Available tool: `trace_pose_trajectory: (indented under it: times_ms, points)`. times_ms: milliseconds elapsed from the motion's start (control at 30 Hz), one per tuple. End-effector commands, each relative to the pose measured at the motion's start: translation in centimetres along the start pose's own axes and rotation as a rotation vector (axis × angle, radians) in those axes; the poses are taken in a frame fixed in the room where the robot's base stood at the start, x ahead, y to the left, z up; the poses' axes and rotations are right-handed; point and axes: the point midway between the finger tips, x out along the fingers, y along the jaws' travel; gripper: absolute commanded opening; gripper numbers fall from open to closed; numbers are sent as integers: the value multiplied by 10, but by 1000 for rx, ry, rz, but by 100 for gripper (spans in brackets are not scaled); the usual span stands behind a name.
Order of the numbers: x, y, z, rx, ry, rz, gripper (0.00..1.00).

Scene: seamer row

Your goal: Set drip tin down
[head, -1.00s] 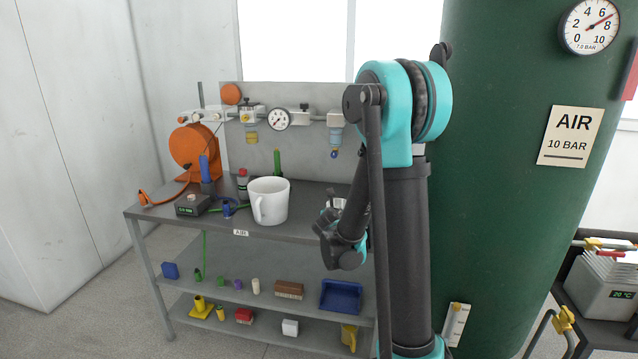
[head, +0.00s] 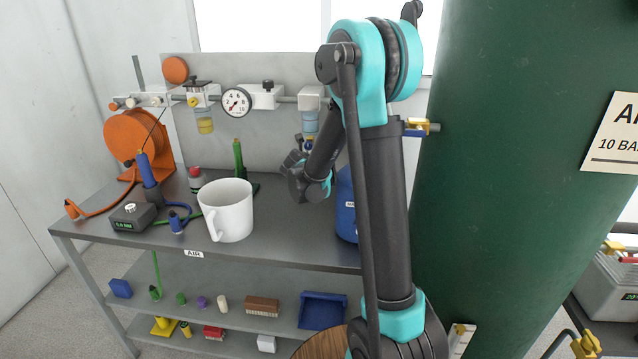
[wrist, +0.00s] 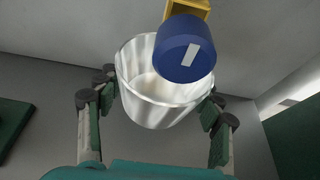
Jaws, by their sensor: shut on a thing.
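The drip tin, a shiny metal cup (wrist: 140,100), sits between the fingers of my gripper (wrist: 160,90) in the wrist view. My gripper is shut on it. A blue knob with a white mark (wrist: 184,50) and a yellow fitting overlaps the tin's rim in that view; I cannot tell how far apart they are. In the head view my gripper (head: 297,168) is over the right part of the bench (head: 275,235), below the right-hand air unit (head: 311,98). The tin is not clearly visible there, and its height above the bench is unclear.
A white mug (head: 228,212) and a green post (head: 239,158) stand left of my gripper. A blue container (head: 346,210) is partly hidden behind my arm. An orange reel (head: 134,138) is at the left. A green tank (head: 505,180) stands to the right.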

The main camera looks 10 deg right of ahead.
Motion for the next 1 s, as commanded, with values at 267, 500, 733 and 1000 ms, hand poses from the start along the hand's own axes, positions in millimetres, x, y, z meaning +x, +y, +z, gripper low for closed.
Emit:
trace_pose_trajectory:
  times_ms: [267, 500, 733, 1000]
  points:
    - [16, 4, -29, 0, 0, -1, 30]
    - [24, 3, -51, 0, 0, -1, 30]
    - [34, 3, -75, 0, 0, -1, 30]
    - [40, 3, -90, 0, 0, -1, 30]
